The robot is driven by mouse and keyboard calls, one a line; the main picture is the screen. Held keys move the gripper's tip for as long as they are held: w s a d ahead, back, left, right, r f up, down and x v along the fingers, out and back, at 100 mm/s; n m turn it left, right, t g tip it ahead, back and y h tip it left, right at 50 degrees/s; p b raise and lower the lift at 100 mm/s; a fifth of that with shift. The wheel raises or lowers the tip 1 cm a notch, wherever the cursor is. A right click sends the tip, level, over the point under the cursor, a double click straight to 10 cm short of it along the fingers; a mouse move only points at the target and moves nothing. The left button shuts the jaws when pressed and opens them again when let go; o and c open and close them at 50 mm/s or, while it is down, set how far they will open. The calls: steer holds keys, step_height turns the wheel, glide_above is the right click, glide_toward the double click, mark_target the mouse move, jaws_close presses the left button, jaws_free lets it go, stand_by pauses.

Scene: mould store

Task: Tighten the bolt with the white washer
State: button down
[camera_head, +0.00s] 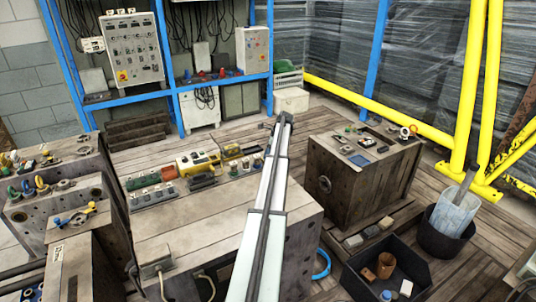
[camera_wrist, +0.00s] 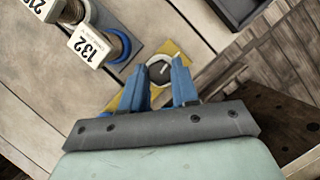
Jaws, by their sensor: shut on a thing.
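In the wrist view my gripper (camera_wrist: 162,68) has two blue fingers. They close from either side on a bolt with a dark round head (camera_wrist: 158,71). A pale whitish ring, the white washer (camera_wrist: 154,60), shows around the head. The fingers hide part of the bolt and plate. In the head view my arm reaches up the middle, and the fingers and this bolt cannot be made out.
A dark tray (camera_wrist: 245,12) lies at the upper right. In the head view a wooden block (camera_head: 345,185) and a black bin (camera_head: 350,278) stand on the right.

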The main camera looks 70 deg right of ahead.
steer(key=shift+w+r+m+h, duration=0.15)
steer(key=shift+m+h, duration=0.25)
steer(key=shift+m, duration=0.4)
steer(key=shift+d, duration=0.1)
steer(key=c, duration=1.2)
jaws_free()
steer(key=o, duration=0.4)
steer(key=shift+c, duration=0.2)
steer(key=v, duration=1.3)
steer(key=shift+s+r, duration=0.25)
steer(key=shift+r, duration=0.05)
